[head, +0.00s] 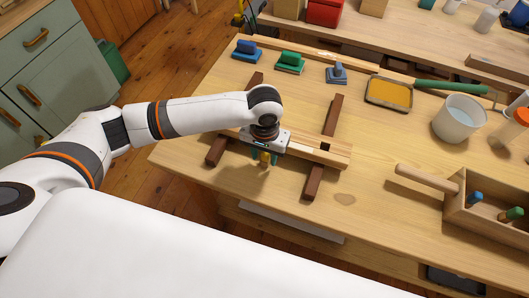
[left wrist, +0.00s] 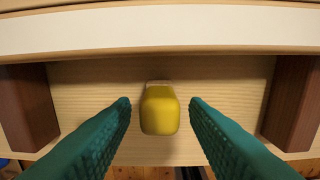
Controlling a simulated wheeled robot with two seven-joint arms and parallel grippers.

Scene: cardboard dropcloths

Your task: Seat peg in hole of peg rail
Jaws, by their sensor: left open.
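The peg rail (head: 312,152) is a pale wooden bar lying across two dark wooden bars, with a dark square hole (head: 325,147) near its right end. My left gripper (head: 264,158) is over the front edge of the rail, left of that hole, pointing down. A yellow peg (head: 265,157) shows between its fingers. In the left wrist view the yellow peg (left wrist: 160,110) sits between the open teal fingers (left wrist: 160,108), with a gap on each side. I cannot tell what the peg's lower end rests on. My right gripper is out of view.
Dark bars (head: 333,115) lie under the rail. A wooden crate (head: 455,205) with blue and green pegs stands at the right. A white bucket (head: 459,120) and a yellow paint tray (head: 389,94) stand behind.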

